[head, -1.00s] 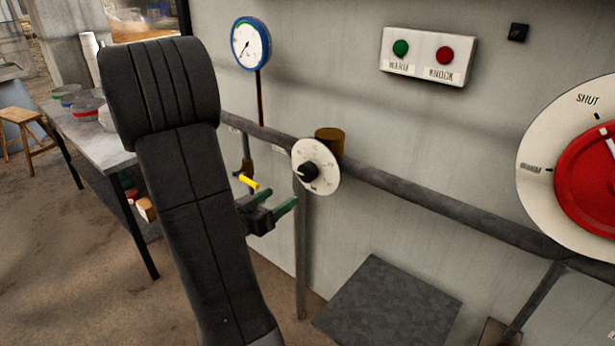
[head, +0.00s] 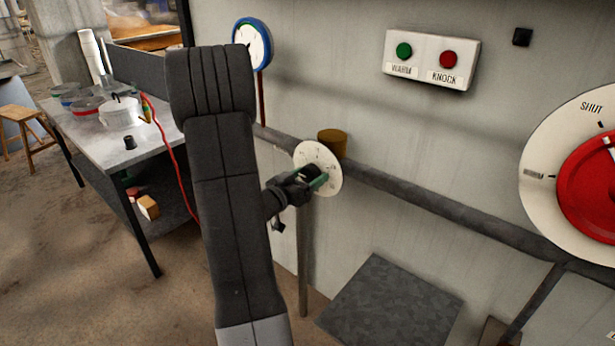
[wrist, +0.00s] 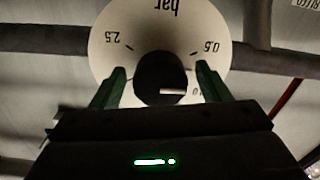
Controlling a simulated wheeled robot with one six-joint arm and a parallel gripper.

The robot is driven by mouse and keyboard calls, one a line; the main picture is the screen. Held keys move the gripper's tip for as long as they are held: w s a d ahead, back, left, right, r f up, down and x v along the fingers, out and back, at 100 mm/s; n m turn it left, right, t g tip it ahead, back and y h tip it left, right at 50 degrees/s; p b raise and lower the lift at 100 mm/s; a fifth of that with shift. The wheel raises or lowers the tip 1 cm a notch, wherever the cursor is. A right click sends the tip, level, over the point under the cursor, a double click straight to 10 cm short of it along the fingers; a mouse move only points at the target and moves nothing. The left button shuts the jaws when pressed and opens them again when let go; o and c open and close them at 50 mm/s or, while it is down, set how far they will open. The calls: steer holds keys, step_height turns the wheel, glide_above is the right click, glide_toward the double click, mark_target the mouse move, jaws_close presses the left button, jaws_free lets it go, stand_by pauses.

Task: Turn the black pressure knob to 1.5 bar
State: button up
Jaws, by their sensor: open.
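The black pressure knob (wrist: 160,70) sits in the middle of a round white dial (wrist: 105,40). In the wrist view the dial is upside down, with "2.5" at left, "0.5" at right and "bar" at top. The knob's white mark (wrist: 172,92) points right, towards a small "0" label. My gripper (wrist: 160,82) is open, with one green finger on each side of the knob and a visible gap to it. In the head view my gripper (head: 312,179) is in front of the dial (head: 306,151) and covers much of the knob.
A pipe (head: 430,205) runs along the wall behind the dial. A round gauge (head: 255,44) is partly hidden by my arm. A button box (head: 430,60) and a large red wheel (head: 590,190) are to the right. A table (head: 85,140) with pots stands at left.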

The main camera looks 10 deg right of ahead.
steer(key=c, duration=1)
steer(key=shift+f+b, duration=0.1)
steer(key=shift+b, duration=0.25)
steer(key=m+b, duration=0.3)
steer(key=b, duration=0.1)
steer(key=shift+f+m, duration=0.15)
steer(key=shift+m, duration=0.15)
steer(key=m+b, duration=0.5)
steer(key=b, duration=0.1)
steer(key=shift+w+a+m, duration=0.1)
steer(key=shift+m, duration=0.2)
steer(key=m+b, duration=0.5)
steer(key=m, duration=0.1)
steer(key=shift+b, duration=0.3)
steer(key=shift+r+m+b, duration=0.15)
steer(key=shift+m+b, duration=0.45)
steer(key=shift+m, duration=0.15)
steer(key=shift+r+m+b, duration=0.15)
steer(key=shift+m+b, duration=0.4)
steer(key=shift+m, duration=0.2)
